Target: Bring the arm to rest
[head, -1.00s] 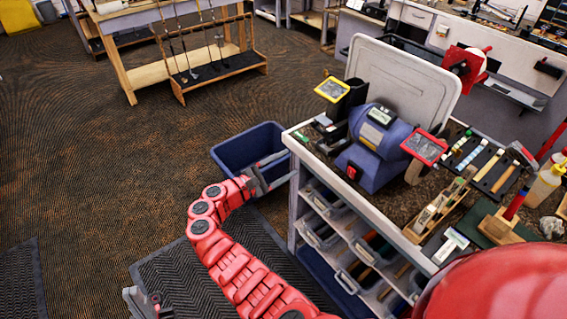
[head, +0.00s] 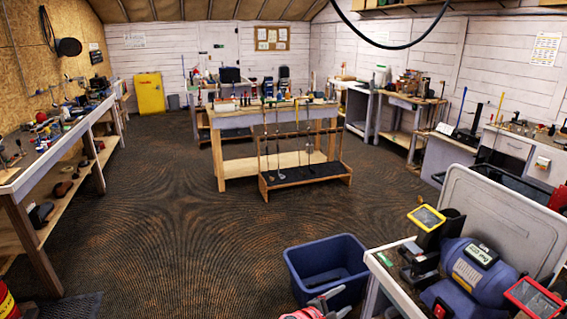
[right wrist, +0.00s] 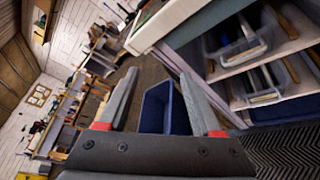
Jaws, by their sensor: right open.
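My right gripper (head: 335,303) shows at the bottom edge of the head view, just in front of a blue bin; most of its red arm is cut off below. In the right wrist view the two grey fingers of the right gripper (right wrist: 158,76) stand wide apart. The gap between them is empty, with the blue bin seen beyond. My left gripper is not in view.
The blue bin (head: 322,254) stands on the floor beside a workbench (head: 390,287) carrying a blue machine (head: 470,275). A wooden table with a club rack (head: 305,179) stands mid-room. A long bench (head: 60,150) lines the left wall. Dark carpet (head: 180,240) between them is free.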

